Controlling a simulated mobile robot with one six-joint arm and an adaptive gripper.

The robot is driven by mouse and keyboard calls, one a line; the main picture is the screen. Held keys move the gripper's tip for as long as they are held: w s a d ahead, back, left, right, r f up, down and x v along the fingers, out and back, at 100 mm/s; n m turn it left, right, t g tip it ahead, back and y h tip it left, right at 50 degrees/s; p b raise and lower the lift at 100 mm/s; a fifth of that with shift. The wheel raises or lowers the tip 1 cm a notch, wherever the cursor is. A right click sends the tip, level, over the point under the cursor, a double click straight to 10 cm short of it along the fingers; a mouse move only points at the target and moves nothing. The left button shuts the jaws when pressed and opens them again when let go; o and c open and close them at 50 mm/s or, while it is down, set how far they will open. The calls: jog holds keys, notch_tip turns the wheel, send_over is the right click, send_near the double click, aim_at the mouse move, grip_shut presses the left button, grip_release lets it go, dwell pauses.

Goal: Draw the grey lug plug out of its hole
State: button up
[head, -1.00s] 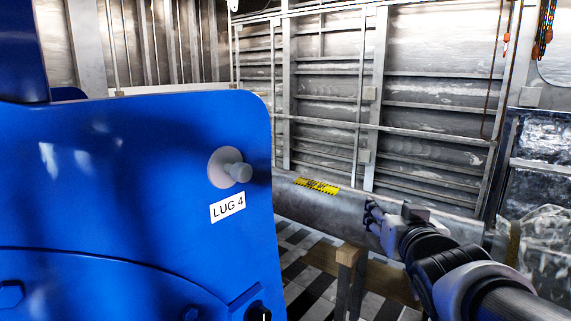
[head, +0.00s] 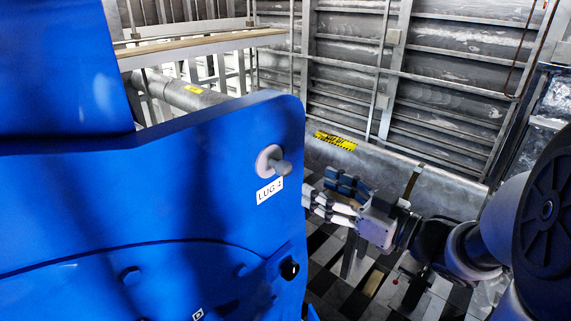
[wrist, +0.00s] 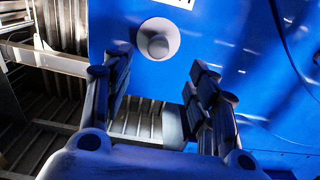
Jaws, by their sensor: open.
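The grey lug plug (head: 281,165) sticks out of the blue plate (head: 170,180) near its upper right edge, just above the white LUG 4 label (head: 269,191). It has a round flange and a short knob. My gripper (head: 335,197) is open and empty, to the right of the plug and a little lower in the head view, apart from it. In the wrist view the plug (wrist: 158,39) faces the camera, beyond and above the gap between my open fingers (wrist: 155,85). The hole itself is hidden behind the flange.
The blue plate's right edge lies close to my fingers. A large grey pipe with a yellow-black warning label (head: 336,140) runs behind. A ribbed metal wall (head: 440,90) stands further back. Open room lies over the checkered floor (head: 365,285).

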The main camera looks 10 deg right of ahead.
aim_at(288, 171)
jog(key=shift+b+x, duration=0.45)
jog(key=shift+x, duration=5.45)
jog(key=shift+w, duration=0.1)
jog(key=shift+d, duration=0.1)
jog(key=shift+c, duration=0.3)
grip_shut()
jog(key=v, duration=1)
jog(key=shift+p, duration=0.35)
